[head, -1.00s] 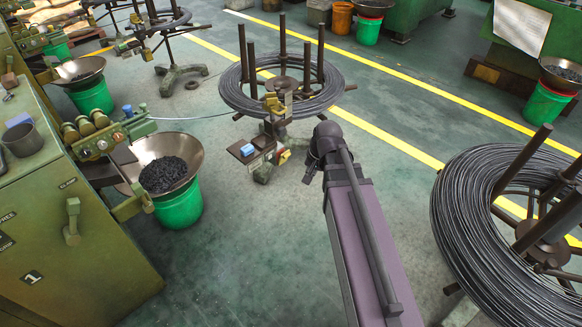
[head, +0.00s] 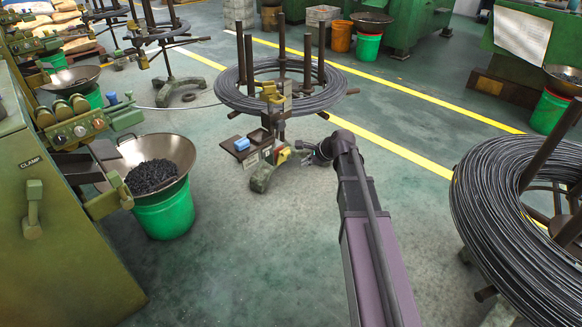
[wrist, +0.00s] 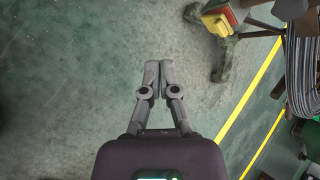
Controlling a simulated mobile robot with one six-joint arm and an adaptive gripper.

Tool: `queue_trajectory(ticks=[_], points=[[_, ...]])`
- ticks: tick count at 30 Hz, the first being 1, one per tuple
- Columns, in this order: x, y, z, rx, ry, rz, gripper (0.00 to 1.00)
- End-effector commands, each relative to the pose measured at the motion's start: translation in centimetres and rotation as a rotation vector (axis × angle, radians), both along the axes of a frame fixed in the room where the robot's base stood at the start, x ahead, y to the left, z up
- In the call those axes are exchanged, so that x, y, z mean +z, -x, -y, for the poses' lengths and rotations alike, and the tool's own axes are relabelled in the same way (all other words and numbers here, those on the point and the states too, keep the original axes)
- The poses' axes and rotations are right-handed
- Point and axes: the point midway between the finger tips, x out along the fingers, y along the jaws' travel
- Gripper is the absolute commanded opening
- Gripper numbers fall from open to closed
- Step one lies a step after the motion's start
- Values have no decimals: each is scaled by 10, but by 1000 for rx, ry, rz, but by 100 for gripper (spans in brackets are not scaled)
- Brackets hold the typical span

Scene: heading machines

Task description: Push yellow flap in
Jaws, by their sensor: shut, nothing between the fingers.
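The yellow flap (head: 282,156) sits on the right side of the small box at the foot of the wire stand, with red beside it. It also shows at the top of the wrist view (wrist: 217,20), on a red part. My gripper (head: 303,147) is just right of the flap in the head view, small and partly hidden by my arm. In the wrist view my gripper (wrist: 158,68) has its fingertips together, with nothing between them. The flap lies beyond and right of the fingertips there, with a visible gap.
A wire coil (head: 235,95) on the stand's upright posts is above the box. A larger coil (head: 500,230) stands at the right. A green bucket with a metal bowl (head: 165,215) stands left. Bare floor (head: 245,260) lies in front of the box.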

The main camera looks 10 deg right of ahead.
Motion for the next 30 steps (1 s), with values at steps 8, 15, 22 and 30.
queue_trajectory(ticks=[8,15,22,30], points=[[-50,-46,19,-250,-231,-43,0],[-80,-81,39,-450,-444,-89,0],[-97,-104,54,-583,-603,-129,0],[-99,-111,60,-633,-667,-147,0]])
